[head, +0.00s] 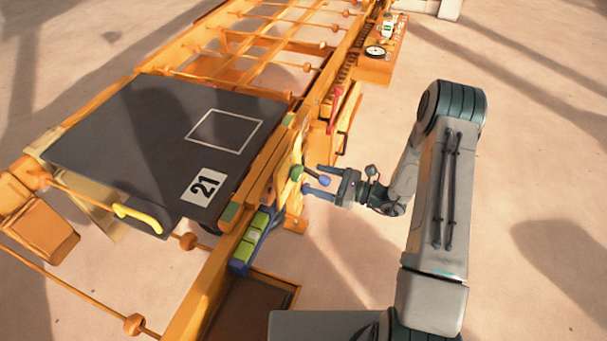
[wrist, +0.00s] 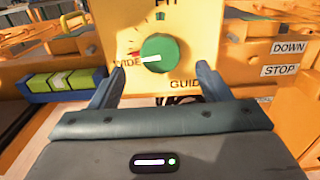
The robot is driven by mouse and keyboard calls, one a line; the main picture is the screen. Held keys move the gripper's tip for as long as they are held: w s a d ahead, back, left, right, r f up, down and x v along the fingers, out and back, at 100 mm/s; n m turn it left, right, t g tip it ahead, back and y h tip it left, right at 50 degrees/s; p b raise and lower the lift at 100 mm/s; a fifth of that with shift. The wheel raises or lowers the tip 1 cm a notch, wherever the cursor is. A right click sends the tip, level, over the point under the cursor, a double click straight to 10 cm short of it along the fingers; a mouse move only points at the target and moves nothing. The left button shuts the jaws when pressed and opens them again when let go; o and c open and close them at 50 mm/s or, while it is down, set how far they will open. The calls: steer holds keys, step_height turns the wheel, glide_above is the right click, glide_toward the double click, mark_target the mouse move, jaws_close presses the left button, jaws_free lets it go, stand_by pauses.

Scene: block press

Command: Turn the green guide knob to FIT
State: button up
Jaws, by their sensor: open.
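The green guide knob (wrist: 159,54) sits on a yellow panel (wrist: 205,22) in the wrist view. Its white pointer line points left, at the word WIDE. The word FIT is at the top of the panel, partly cut off by the frame edge. In the head view the green knob (head: 297,172) shows on the side of the orange frame. My gripper (wrist: 155,85) is open, with one blue-grey finger on each side below the knob, apart from it. In the head view my gripper (head: 318,180) faces the panel from the right.
A blue holder with green blocks (wrist: 62,80) is left of the panel. DOWN (wrist: 289,48) and STOP (wrist: 280,70) labels are to its right. A dark plate marked 21 (head: 150,130) lies on the orange frame. Open floor lies to the right.

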mark_target(301, 175)
steer(key=shift+x, duration=2.7)
steer(key=c, duration=1)
